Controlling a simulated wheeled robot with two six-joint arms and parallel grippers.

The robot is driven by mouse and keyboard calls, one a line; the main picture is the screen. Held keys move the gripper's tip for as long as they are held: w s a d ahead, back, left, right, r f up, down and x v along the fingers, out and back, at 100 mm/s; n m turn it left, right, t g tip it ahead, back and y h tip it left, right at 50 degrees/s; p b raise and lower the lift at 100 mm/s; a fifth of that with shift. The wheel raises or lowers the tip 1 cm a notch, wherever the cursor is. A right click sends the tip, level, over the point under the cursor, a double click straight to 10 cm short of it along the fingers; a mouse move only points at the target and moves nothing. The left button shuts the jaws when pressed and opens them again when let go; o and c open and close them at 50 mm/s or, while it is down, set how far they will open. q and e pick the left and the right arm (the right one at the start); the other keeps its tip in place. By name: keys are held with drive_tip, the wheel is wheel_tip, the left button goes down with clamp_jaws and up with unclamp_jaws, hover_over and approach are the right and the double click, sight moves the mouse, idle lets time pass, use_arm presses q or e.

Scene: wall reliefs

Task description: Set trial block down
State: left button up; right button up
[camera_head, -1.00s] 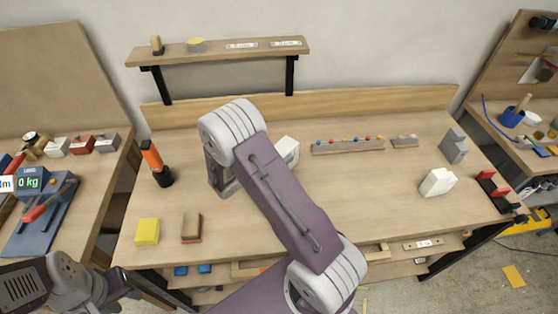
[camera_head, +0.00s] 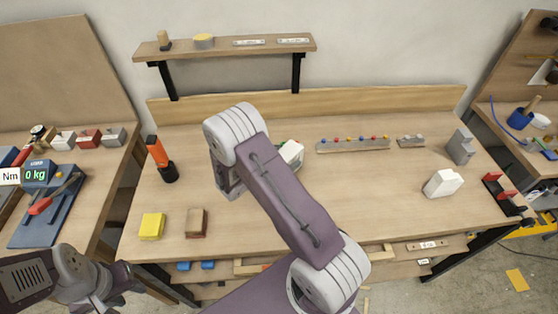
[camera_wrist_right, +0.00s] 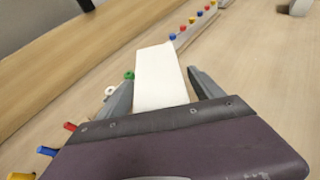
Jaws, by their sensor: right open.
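A white block (camera_wrist_right: 158,72) lies between the two fingers of my right gripper (camera_wrist_right: 162,76) in the right wrist view. The fingers are open, one on each side; whether either touches the block I cannot tell. In the head view the white block (camera_head: 292,152) shows partly behind my right arm, which hides the right gripper. Its underside is hidden, so I cannot tell whether it rests on the bench. My left gripper (camera_head: 112,291) is low at the left, beside the front of the bench, with its fingers unclear.
On the workbench (camera_head: 360,210) are a peg rail (camera_head: 353,146), another white block (camera_head: 443,183), a grey angled block (camera_head: 460,147), a yellow block (camera_head: 152,226), a brown block (camera_head: 196,222) and an orange-black tool (camera_head: 160,160). The bench's front right middle is clear.

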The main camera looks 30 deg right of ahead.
drive_tip(key=v, duration=1.2)
drive_tip(key=s+a+f+m+g+y, duration=0.1)
drive_tip(key=s+f+m+g+y, duration=0.2)
drive_tip(key=s+m+g+y, duration=0.6)
drive_tip(key=s+a+r+m+t+y, duration=0.2)
drive_tip(key=a+m+t, duration=0.4)
drive_tip(key=m, duration=0.6)
drive_tip(key=shift+s+a+m+y+b, duration=0.35)
drive_tip(key=shift+s+y, duration=0.55)
drive_tip(key=shift+y, duration=0.2)
drive_tip(key=shift+s, duration=0.1)
